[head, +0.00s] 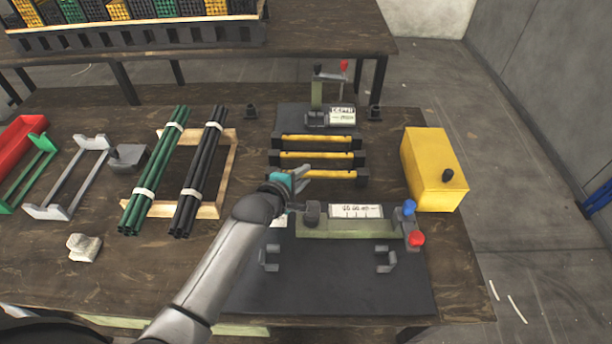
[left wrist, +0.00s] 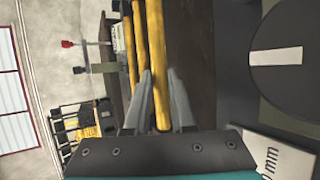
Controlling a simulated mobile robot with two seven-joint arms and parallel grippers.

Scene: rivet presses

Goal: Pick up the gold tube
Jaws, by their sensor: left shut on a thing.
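Three gold tubes with black ends lie side by side behind the green fixture: a far one (head: 316,138), a middle one (head: 312,155) and the nearest one (head: 335,176). My left gripper (head: 306,174) is at the nearest tube, around its middle. In the left wrist view the fingers (left wrist: 158,85) stand on either side of that tube (left wrist: 157,40) and are shut on it. The other two tubes lie just beside it in that view. Whether the held tube is clear of its supports I cannot tell. My right gripper is not in view.
A green fixture (head: 375,228) with blue and red knobs stands just in front of the tubes. A toggle-clamp fixture (head: 318,118) stands behind them, a yellow box (head: 432,175) to the right. Green tubes (head: 155,170) and black tubes (head: 200,170) lie on a wooden frame to the left.

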